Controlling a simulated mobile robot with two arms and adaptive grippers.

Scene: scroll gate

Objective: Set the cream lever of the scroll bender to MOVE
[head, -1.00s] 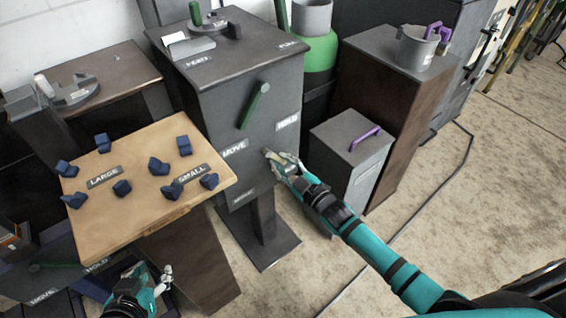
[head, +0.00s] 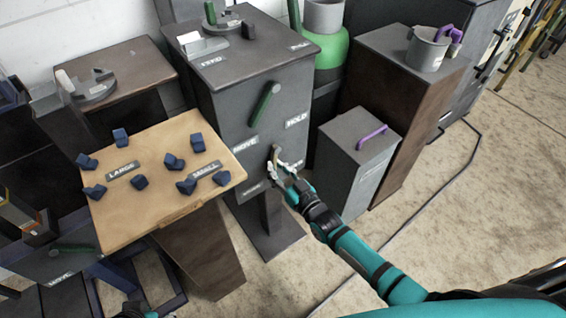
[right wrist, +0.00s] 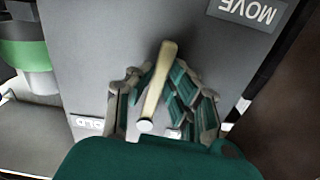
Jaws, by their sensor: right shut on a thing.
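The scroll bender is a dark grey cabinet (head: 225,115) with a MOVE label (head: 245,143) and a HOLD label (head: 296,120) on its front. The cream lever (head: 276,151) is low on this front, mostly covered by my right gripper (head: 280,168) in the head view. In the right wrist view the cream lever (right wrist: 157,88) lies slanted between the fingers of my right gripper (right wrist: 165,95), which is shut on it. The MOVE label (right wrist: 248,10) is upper right there; the HOLD label (right wrist: 86,123) is lower left, partly covered. My left gripper's fingers are not clear at the bottom edge.
A green lever (head: 264,103) sits higher on the same front. A wooden table (head: 150,205) with several blue blocks stands left. A grey bin (head: 345,160) with a purple handle stands close on the right. Floor is open at the lower right.

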